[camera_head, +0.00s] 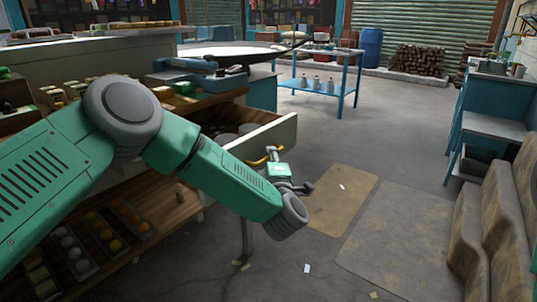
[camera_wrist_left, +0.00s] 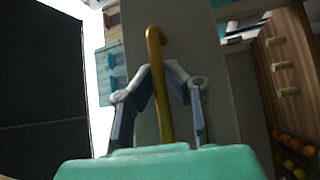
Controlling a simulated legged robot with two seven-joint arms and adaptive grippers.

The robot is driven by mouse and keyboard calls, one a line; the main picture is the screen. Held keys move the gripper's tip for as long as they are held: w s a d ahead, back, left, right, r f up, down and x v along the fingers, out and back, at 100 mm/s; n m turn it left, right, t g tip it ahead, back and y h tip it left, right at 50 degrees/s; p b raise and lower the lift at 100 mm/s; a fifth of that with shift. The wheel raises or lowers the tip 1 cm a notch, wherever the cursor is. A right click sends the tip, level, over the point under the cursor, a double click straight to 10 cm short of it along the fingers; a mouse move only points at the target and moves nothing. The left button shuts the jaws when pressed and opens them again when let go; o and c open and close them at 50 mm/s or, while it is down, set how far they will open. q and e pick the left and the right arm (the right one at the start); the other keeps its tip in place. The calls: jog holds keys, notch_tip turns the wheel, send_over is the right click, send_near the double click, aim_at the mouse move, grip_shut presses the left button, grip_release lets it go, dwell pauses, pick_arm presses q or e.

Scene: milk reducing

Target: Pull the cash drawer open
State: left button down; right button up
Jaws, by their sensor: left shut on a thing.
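The cash drawer (camera_head: 277,134) sticks out from the wooden counter, and its inside shows, with round containers (camera_head: 250,128) in it. Its brass-coloured handle (camera_head: 257,162) is on the pale drawer front. My left gripper (camera_head: 269,157) is at this handle, partly hidden by my green arm. In the left wrist view, the gripper's two fingers (camera_wrist_left: 160,72) are closed around the upright-looking handle bar (camera_wrist_left: 155,40), one on each side. The drawer front (camera_wrist_left: 190,40) fills the space behind it. My right gripper is not in view.
Trays of fruit or eggs (camera_head: 85,250) lie on a shelf under the counter at left. A blue table with bottles (camera_head: 318,78) stands farther back. Cushioned seating (camera_head: 490,220) is at right. The concrete floor in front of the drawer is open, with flat mats (camera_head: 340,197) on it.

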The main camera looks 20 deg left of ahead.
pick_arm(q)
jog(key=shift+a+f, duration=0.1)
jog(key=shift+f, duration=0.25)
jog(key=c, duration=1.6)
grip_release()
jog(key=shift+a, duration=0.1)
jog(key=shift+w+a+r, duration=0.1)
jog(key=shift+a+r, duration=0.05)
jog(key=shift+s+d, duration=0.25)
jog(key=shift+s, duration=0.1)
jog(key=v, duration=1.1)
jog(key=shift+s+a, duration=0.1)
